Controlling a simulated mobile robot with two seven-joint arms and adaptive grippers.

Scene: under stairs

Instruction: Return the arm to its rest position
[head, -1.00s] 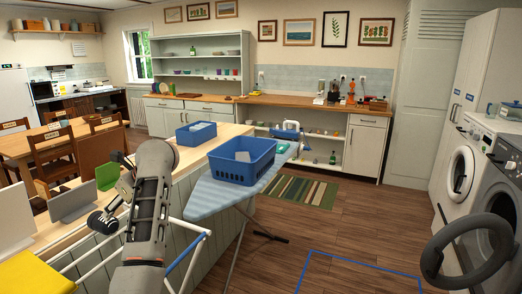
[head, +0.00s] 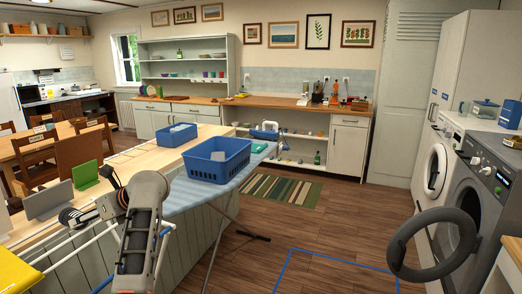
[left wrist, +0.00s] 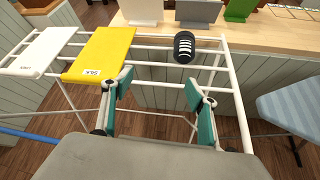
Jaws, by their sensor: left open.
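My left arm (head: 138,240) rises from the bottom left of the head view, over a white drying rack (head: 55,249). Its gripper cannot be made out clearly there. In the left wrist view my left gripper (left wrist: 160,88) has its teal-padded fingers wide apart, with nothing between them. It is above the rack (left wrist: 238,100). A black-and-white striped item (left wrist: 184,47) lies on the rack bars beyond the fingers, apart from them. My right gripper is not in view.
A yellow cloth (left wrist: 100,54) and a white cloth (left wrist: 38,52) lie on the rack. An ironing board (head: 190,196) with a blue basket (head: 217,160) stands right of my arm. An open washer door (head: 425,245) juts out at right. The wooden floor (head: 335,225) between is clear.

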